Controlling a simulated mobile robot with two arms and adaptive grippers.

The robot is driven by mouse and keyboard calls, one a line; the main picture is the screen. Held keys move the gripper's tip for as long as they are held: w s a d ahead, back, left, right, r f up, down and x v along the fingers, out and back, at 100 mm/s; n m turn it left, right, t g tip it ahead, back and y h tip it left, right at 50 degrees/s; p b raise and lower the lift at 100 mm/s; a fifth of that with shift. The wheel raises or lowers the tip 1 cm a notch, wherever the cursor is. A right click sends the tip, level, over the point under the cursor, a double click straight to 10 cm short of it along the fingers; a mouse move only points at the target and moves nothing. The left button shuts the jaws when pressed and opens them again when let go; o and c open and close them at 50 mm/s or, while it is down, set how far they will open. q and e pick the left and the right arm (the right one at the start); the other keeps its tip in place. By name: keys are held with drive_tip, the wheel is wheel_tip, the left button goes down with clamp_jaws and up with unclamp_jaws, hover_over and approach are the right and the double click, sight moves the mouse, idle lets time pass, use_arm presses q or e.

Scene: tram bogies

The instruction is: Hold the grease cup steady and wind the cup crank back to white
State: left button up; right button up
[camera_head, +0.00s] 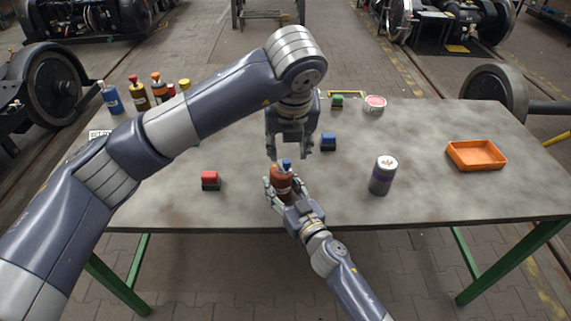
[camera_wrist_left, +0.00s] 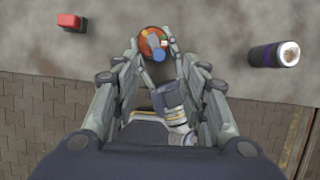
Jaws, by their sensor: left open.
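The grease cup (camera_head: 281,184) is a reddish-brown cylinder standing upright near the table's front edge. On its top is the cup crank with a blue knob (camera_head: 286,163). In the left wrist view the cup's orange-brown top (camera_wrist_left: 147,44) shows a grey bar, the blue knob (camera_wrist_left: 158,56) on the lower side and small coloured marks, too small to read surely. My right gripper (camera_head: 281,190) has its fingers around the cup's body from the front. My left gripper (camera_head: 290,156) is open, pointing down just above the crank, apart from the knob.
A red block (camera_head: 210,181) lies left, a blue block (camera_head: 328,142) behind right. A dark cylinder with a purple band (camera_head: 383,177) stands right, an orange tray (camera_head: 476,156) farther right. A green block (camera_head: 337,102), a pink-topped tin (camera_head: 375,104) and several bottles (camera_head: 136,92) stand behind.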

sight(290, 160)
use_arm(q)
drive_tip(key=w+f+m, duration=0.1)
drive_tip(key=f+m, duration=0.1)
drive_tip(key=w+f+m+h, duration=0.1)
drive_tip(key=f, duration=0.2)
drive_tip(key=w+f+m+h, duration=0.1)
drive_tip(key=f+m, duration=0.1)
drive_tip(key=shift+a+f+m, duration=0.15)
drive_tip(key=shift+a+m, duration=0.05)
drive_tip(key=shift+m, duration=0.1)
idle(0.8)
drive_tip(key=shift+g, duration=0.3)
clamp_jaws()
drive_tip(key=shift+w+d+n+y, duration=0.15)
drive_tip(key=shift+d+n+y, duration=0.15)
drive_tip(key=shift+n, duration=0.7)
drive_tip(key=shift+w+d+n+y, duration=0.15)
drive_tip(key=shift+n+y, duration=0.25)
drive_tip(key=shift+n, duration=0.6)
